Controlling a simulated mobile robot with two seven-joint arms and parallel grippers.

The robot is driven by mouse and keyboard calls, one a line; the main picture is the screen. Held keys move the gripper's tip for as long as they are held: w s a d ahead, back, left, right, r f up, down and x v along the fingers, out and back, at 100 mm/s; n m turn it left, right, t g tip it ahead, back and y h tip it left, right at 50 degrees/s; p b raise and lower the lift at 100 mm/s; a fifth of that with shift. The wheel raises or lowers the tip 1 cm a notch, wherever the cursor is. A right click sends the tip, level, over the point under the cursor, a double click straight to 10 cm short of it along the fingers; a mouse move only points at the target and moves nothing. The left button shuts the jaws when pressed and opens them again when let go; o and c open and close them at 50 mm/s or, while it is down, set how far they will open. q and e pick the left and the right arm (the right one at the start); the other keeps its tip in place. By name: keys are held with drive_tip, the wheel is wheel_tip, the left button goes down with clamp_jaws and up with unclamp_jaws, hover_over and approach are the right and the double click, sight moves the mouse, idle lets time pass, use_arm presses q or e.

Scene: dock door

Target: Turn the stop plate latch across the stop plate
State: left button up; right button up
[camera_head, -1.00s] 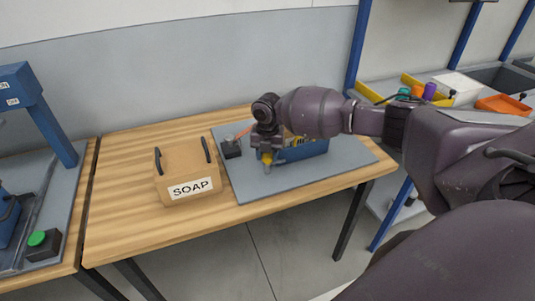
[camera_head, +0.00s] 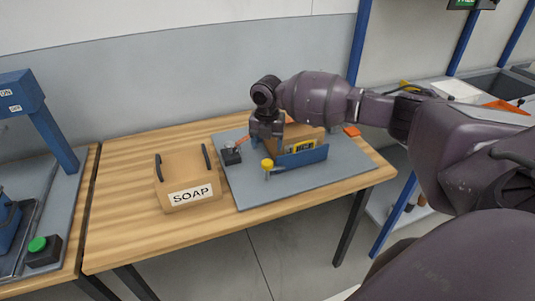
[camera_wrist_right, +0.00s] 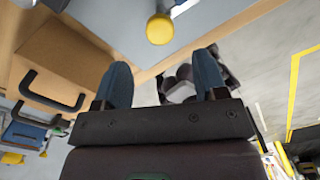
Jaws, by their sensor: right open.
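The stop plate (camera_head: 305,157) is a low blue upright plate on the grey board, with a carton marked RICE (camera_head: 303,146) behind it. The latch's yellow knob (camera_head: 267,163) stands on a stem by the plate's left end. I cannot tell whether its bar lies across the plate. My right gripper (camera_head: 268,138) is just above and behind the knob in the head view, apart from it. In the right wrist view its two blue fingers are spread and empty, with the yellow knob (camera_wrist_right: 160,28) beyond their tips. My left gripper is not in view.
A brown SOAP box (camera_head: 188,180) with two dark handles stands left of the grey board (camera_head: 345,170). A small black block (camera_head: 230,155) with an orange-red piece is near the gripper. A green button (camera_head: 38,244) is on the left bench. The board's right front is clear.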

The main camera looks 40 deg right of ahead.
sight(267, 162)
wheel_tip(267, 162, up, 4)
drive_tip(key=shift+f, duration=0.2)
idle(0.6)
